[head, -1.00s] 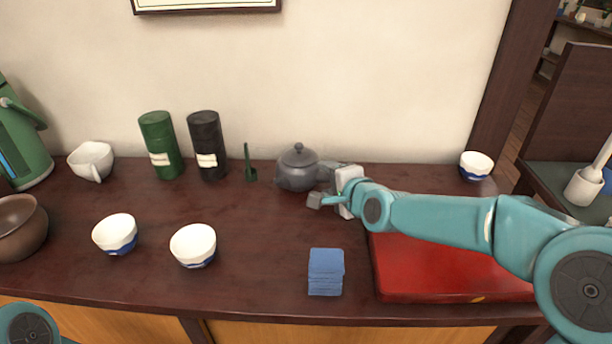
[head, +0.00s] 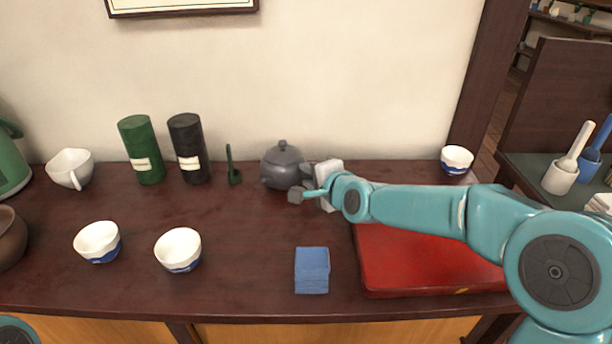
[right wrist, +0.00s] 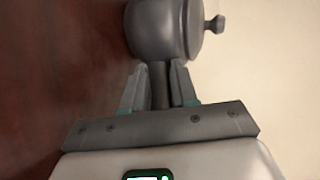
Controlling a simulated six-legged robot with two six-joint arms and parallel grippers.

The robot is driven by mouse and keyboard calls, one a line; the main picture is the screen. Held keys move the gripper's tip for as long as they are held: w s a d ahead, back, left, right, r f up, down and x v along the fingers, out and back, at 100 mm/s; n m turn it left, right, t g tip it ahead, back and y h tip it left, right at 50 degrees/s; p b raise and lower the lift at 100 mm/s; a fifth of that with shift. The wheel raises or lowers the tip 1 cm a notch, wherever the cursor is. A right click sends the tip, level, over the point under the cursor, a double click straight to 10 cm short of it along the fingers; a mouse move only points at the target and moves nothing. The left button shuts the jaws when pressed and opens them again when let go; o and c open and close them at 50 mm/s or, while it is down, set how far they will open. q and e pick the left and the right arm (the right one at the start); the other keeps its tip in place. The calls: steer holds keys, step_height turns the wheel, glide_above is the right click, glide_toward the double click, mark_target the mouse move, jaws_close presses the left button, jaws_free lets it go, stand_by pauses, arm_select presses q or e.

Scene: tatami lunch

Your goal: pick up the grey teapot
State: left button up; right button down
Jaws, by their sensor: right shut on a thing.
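The grey teapot (head: 282,168) is upright at the back of the dark counter, near the wall, with its round lid and knob on top. In the right wrist view the teapot (right wrist: 160,32) shows at the top, its handle (right wrist: 160,85) pointing toward me. My right gripper (right wrist: 159,88) is shut on that handle, a finger on each side. In the head view my right gripper (head: 307,188) is at the teapot's right side. I cannot tell whether the teapot's base touches the counter. My left gripper is out of view.
A green scoop (head: 233,168), a black canister (head: 188,147) and a green canister (head: 141,150) stand left of the teapot. Blue cloths (head: 311,270) and a red tray (head: 425,262) are in front. White bowls (head: 97,241) stand at left. The counter's middle is clear.

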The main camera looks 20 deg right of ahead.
step_height(320, 180, up, 20)
steer(key=p, duration=1.4)
steer(key=shift+f, duration=0.2)
